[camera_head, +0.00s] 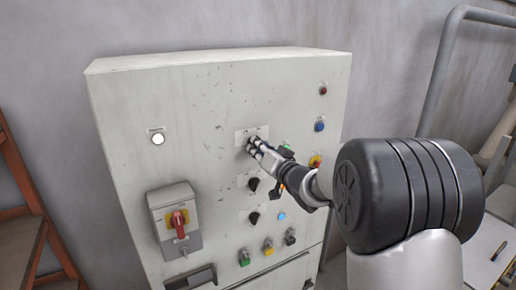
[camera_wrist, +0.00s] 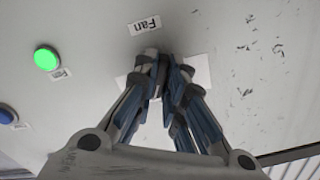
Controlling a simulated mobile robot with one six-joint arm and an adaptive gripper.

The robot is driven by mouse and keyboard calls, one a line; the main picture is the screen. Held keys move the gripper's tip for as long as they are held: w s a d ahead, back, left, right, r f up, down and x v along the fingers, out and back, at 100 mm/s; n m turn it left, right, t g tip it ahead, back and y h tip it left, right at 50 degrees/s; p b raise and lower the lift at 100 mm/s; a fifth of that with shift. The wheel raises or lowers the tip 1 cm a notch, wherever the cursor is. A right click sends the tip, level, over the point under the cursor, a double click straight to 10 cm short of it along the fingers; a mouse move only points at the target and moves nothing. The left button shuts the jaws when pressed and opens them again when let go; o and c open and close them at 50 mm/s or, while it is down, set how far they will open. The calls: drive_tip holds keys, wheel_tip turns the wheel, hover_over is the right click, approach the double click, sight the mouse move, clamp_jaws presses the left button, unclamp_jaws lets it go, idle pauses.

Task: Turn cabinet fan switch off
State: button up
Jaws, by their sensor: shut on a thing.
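The cabinet (camera_head: 190,110) is a pale grey box with a worn front panel. The fan switch sits on a small white plate (camera_head: 241,137) in the upper middle of that panel. The plate also shows in the wrist view (camera_wrist: 201,68), beside a label reading "Fan" (camera_wrist: 145,24). My gripper (camera_head: 252,146) is at the plate, with its fingers shut around the switch knob; the fingertips show in the wrist view (camera_wrist: 163,65). The fingers hide most of the knob, so I cannot tell its position.
A lit green lamp (camera_wrist: 46,58) is near the gripper. Black rotary knobs (camera_head: 254,184) sit below it. A red-and-yellow main switch (camera_head: 179,222) protrudes at lower left, and a blue button (camera_head: 319,125) is at right. A brown rack (camera_head: 22,215) stands left of the cabinet.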

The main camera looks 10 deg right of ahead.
drive_tip(key=shift+n+b, duration=0.3)
drive_tip(key=shift+b, duration=0.15)
clamp_jaws()
drive_tip(key=shift+d+n+b, duration=0.15)
drive_tip(key=shift+n+b, duration=4.6)
drive_tip(key=shift+n, duration=0.85)
drive_tip(key=o, duration=0.7)
unclamp_jaws()
drive_tip(key=shift+s, duration=0.1)
